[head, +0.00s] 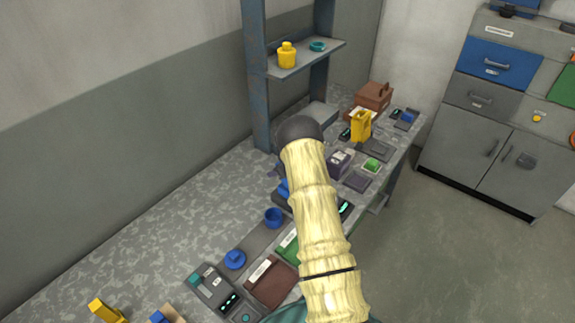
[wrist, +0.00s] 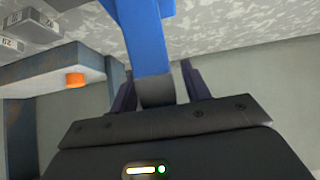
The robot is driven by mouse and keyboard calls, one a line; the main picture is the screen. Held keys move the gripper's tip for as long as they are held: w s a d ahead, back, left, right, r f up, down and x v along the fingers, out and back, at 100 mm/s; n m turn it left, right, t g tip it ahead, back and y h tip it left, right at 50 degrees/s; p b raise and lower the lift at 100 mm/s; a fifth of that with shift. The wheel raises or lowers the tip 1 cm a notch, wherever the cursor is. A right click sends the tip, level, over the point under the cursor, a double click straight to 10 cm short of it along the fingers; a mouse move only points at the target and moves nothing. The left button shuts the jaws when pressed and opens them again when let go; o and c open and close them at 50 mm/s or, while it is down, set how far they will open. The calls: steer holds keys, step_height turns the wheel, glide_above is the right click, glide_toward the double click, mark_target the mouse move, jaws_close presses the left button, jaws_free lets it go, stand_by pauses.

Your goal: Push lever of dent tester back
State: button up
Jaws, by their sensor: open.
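In the wrist view a blue bar (wrist: 143,35) comes down from the top of the picture, with a grey rounded piece (wrist: 157,93) at its lower end. It looks like the dent tester's lever, but the tester's body cannot be made out. My gripper (wrist: 155,72) is open, its two dark fingers on either side of the bar in the picture. Contact cannot be told. In the head view my arm hides most of the gripper. A blue part (head: 284,189) shows just left of the arm at the bench; I cannot tell if it is the same bar.
The grey speckled bench (head: 165,235) carries several devices and trays, a blue cup (head: 273,217) and a yellow container (head: 361,125). A rusty blue post (head: 256,80) and a shelf (head: 325,55) with a yellow bottle (head: 287,55) stand close behind my wrist. Open floor (head: 440,250) lies right.

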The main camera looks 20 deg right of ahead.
steer(key=shift+s+d+r, duration=0.2)
steer(key=shift+s+d, duration=0.05)
steer(key=shift+d, duration=0.05)
steer(key=b+v, duration=0.3)
steer(key=v, duration=1.3)
steer(key=shift+s+r, duration=0.15)
steer(key=shift+r, duration=0.05)
steer(key=shift+d, duration=0.1)
steer(key=s+a+r+m+t+h, duration=0.1)
steer(key=s+a+r+m+h, duration=0.3)
steer(key=a+r, duration=0.4)
steer(key=s+a+g, duration=0.3)
steer(key=s+a, duration=0.4)
steer(key=s, duration=0.4)
steer(key=s+a+f+m+g, duration=0.1)
steer(key=s+a+g, duration=0.2)
steer(key=s+a, duration=0.4)
steer(key=s, duration=0.4)
steer(key=shift+a+f, duration=0.25)
steer(key=shift+a, duration=0.1)
steer(key=shift+w, duration=0.1)
